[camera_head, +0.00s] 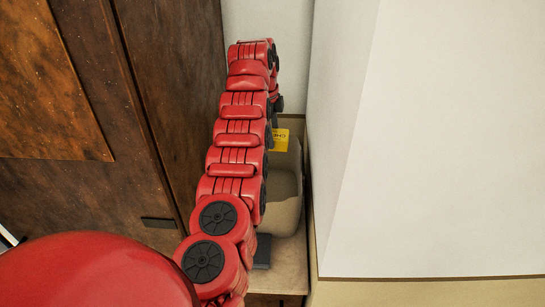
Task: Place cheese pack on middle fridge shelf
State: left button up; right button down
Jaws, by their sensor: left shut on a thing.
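A yellow pack with dark lettering, the cheese pack (281,139), shows just right of my red left arm, partly hidden behind it. My left gripper (275,118) shows only as small dark parts at the arm's right edge, just above the pack. It is shut on the cheese pack, though the arm hides most of the grip. My right gripper is not in view. I cannot make out a fridge shelf in this view.
A beige-grey rounded object (286,187) stands just below the pack in a narrow gap. A brown wooden cabinet (60,90) is close on the left. A large white panel (440,150) closes off the right. Free room around the arm is tight.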

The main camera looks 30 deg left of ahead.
pick_arm(q)
jog(key=shift+r, duration=0.6)
notch_tip(320, 180, up, 10)
jog(key=p, duration=0.8)
jog(key=shift+f, duration=0.25)
jog(key=shift+f, duration=0.1)
